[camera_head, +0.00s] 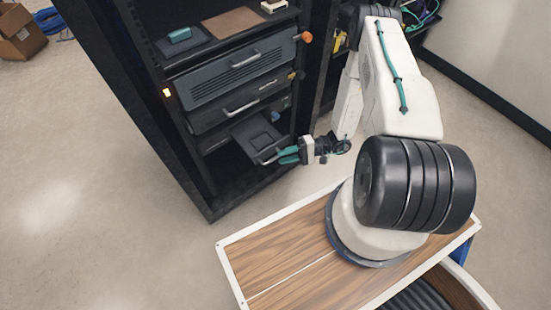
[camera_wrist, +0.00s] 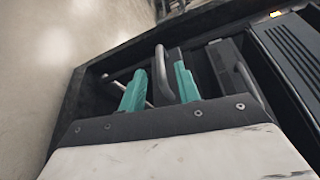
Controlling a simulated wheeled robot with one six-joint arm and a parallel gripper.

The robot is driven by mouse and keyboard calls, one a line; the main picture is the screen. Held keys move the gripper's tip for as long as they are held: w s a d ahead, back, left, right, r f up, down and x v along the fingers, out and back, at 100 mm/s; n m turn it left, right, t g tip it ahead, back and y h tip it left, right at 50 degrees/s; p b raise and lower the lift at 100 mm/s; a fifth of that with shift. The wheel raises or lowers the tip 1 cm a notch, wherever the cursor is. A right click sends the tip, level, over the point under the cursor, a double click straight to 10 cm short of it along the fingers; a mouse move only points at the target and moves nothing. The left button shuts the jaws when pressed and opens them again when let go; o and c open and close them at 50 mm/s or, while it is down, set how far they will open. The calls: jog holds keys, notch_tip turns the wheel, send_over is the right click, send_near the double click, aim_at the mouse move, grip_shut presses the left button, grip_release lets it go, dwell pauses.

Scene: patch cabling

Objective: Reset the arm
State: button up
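My gripper (camera_head: 283,155) has teal fingers and is at the front of a pulled-out lower tray (camera_head: 256,134) in the black rack. In the wrist view my gripper (camera_wrist: 160,70) has its two fingers apart. A grey bar handle (camera_wrist: 163,65) shows in the gap between them; I cannot tell if either finger touches it. My white arm reaches down to the rack from the right in the head view.
The black rack (camera_head: 130,112) holds grey units with bar handles above the tray. An orange knob (camera_head: 304,37) sticks out at its upper right. A teal item (camera_head: 180,35) lies on an upper shelf. A cardboard box (camera_head: 20,35) stands far left.

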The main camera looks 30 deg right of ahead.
jog(key=shift+v, duration=0.95)
